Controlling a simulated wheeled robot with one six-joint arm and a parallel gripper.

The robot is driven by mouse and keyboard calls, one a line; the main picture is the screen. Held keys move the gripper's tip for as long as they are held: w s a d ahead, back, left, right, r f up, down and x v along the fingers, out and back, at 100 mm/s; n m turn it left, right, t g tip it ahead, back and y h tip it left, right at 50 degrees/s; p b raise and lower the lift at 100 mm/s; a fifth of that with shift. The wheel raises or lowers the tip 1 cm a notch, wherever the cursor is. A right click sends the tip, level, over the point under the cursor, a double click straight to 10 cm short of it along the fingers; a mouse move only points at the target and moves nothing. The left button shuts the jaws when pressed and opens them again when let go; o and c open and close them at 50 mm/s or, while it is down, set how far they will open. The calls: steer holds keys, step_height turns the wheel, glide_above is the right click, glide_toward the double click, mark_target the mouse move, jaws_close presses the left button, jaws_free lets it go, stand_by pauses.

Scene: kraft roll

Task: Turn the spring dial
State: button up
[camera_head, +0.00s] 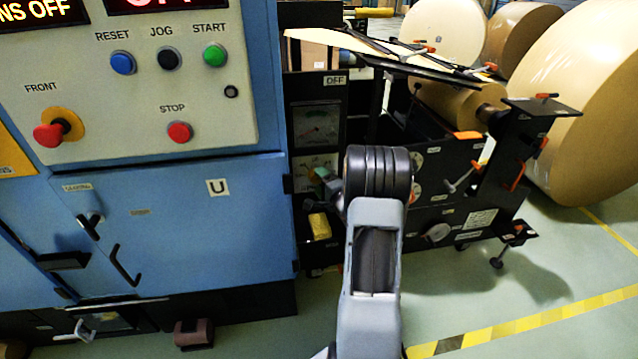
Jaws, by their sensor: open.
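No dial here can be read as the spring dial by its label. My grey arm link rises from the bottom centre and covers part of the black machine's front. I cannot see whether anything touches a dial.
A blue cabinet (180,235) with a button panel (130,110) fills the left. Square meters (316,126) and a yellow block (320,226) sit left of my arm. Large kraft rolls (590,100) stand at the back right. Green floor with a yellow-black stripe (520,325) is open at lower right.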

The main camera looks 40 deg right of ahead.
steer(key=shift+w, duration=0.6)
steer(key=c, duration=0.9)
